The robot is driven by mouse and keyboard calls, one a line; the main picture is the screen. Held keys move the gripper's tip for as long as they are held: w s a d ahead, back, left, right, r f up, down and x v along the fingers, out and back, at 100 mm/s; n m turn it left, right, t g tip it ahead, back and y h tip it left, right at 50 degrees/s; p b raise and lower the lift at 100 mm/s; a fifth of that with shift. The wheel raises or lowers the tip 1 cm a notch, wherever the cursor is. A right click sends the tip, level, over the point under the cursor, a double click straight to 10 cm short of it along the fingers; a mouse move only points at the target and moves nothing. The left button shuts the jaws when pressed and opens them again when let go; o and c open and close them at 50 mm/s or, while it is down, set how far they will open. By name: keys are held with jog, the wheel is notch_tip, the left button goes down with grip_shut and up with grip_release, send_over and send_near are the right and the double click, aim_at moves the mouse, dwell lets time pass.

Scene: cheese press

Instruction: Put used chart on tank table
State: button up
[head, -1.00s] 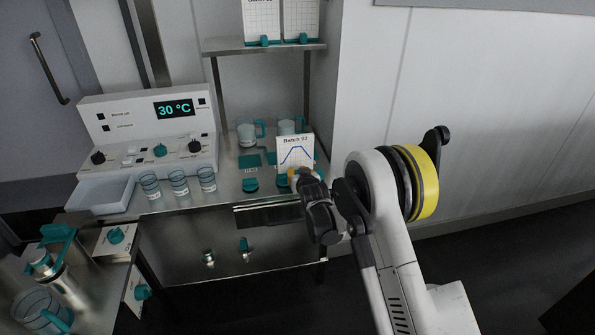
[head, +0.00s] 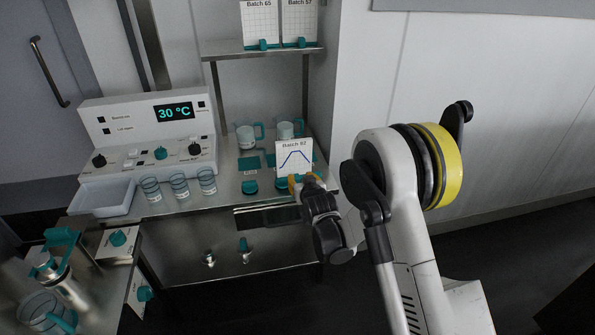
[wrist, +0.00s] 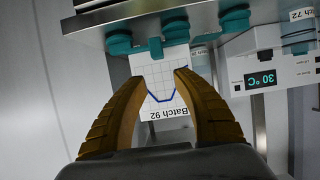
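A white chart labelled Batch 92 with a blue curve (head: 294,158) stands upright near the right front of the steel table (head: 222,199). In the wrist view the chart (wrist: 160,92) appears upside down, with a teal clip at its foot. My gripper (head: 293,184) is at the chart's lower front. In the wrist view my gripper's yellow fingers (wrist: 162,82) are apart, with the chart showing between and beyond the tips; I cannot tell whether they touch it. Another steel table (head: 110,275) at lower left bears a metal vessel (head: 68,281); neither table is labelled as the tank table.
Two more charts, Batch 65 (head: 260,25) and Batch 57 (head: 299,23), stand on the upper shelf (head: 225,50). Several clear beakers (head: 179,186), teal-handled jugs (head: 246,136) and a teal knob (head: 250,187) are on the steel table. A console (head: 150,140) reads 30 °C.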

jog(key=s+d+r+m+g+h, duration=0.2)
jog(key=s+d+r+g+h, duration=0.1)
jog(key=s+d+r, duration=1.35)
jog(key=s+d+r+g, duration=0.1)
jog(key=s+d, duration=0.2)
jog(key=s, duration=0.9)
jog(key=s+d+r+m+g, duration=0.1)
jog(key=s+d, duration=0.3)
jog(key=s, duration=0.9)
jog(key=shift+g+h+p, duration=0.4)
jog(key=shift+g, duration=0.1)
jog(key=shift+r, duration=0.1)
